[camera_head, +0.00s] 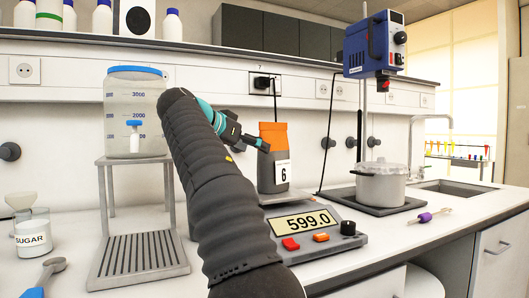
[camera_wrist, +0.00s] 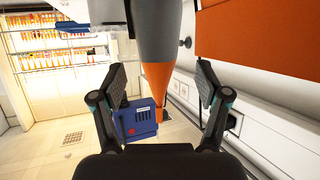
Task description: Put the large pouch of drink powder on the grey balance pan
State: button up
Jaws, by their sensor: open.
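The large pouch (camera_head: 273,174), grey with an orange top and a white label marked 6, stands upright on the balance pan (camera_head: 290,197). The pan is mostly hidden by the pouch and my arm. The balance (camera_head: 347,244) display reads 599.0. My gripper (camera_head: 262,146) is at the upper left edge of the pouch, near its orange band. In the wrist view, my gripper (camera_wrist: 160,85) is open, and the pouch (camera_wrist: 160,45) shows edge-on between its fingers, with gaps on both sides.
A clear tank (camera_head: 117,105) with a blue lid stands on a rack at left. A sugar jar (camera_head: 32,238) and scoop are at the left edge. A blue stirrer (camera_head: 374,45) hangs over a pot (camera_head: 380,183) at right.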

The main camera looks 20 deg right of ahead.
jog(key=shift+v, duration=2.25)
